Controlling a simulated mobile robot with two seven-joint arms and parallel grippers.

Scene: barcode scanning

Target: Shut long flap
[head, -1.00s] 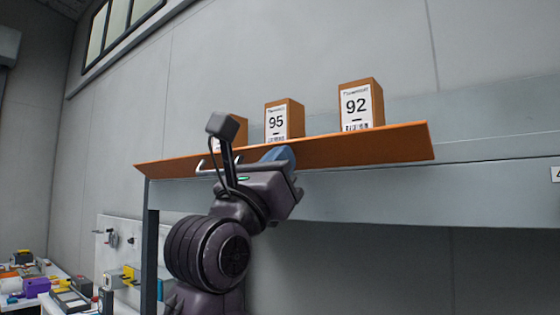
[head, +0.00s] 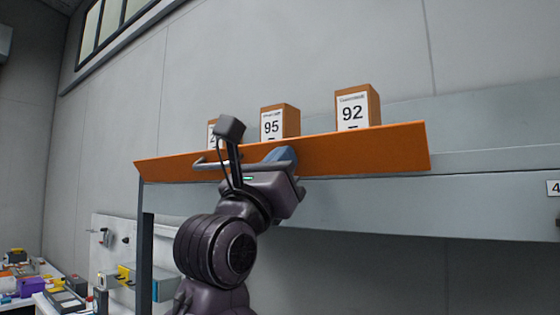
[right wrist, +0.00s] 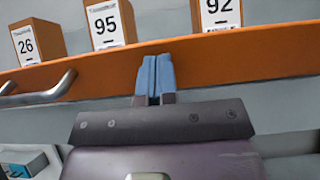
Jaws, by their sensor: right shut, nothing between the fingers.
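The long orange flap (head: 360,151) runs along the front edge of the grey shelf in the head view, tilted up and hiding the lower parts of the boxes behind it. It also crosses the right wrist view (right wrist: 230,70). A metal handle (right wrist: 40,95) is on its front face, left of my fingers. My right gripper (right wrist: 155,62) is shut and empty, its blue fingertips against or just in front of the flap's face; contact is hard to tell. In the head view the right gripper (head: 281,154) is partly hidden behind its own wrist. My left gripper is not in view.
Brown boxes stand on the shelf behind the flap: box 95 (head: 280,121), box 92 (head: 357,106) and box 26 (right wrist: 38,40). A grey beam (head: 450,204) runs below the flap. A cluttered workbench (head: 50,285) is at lower left.

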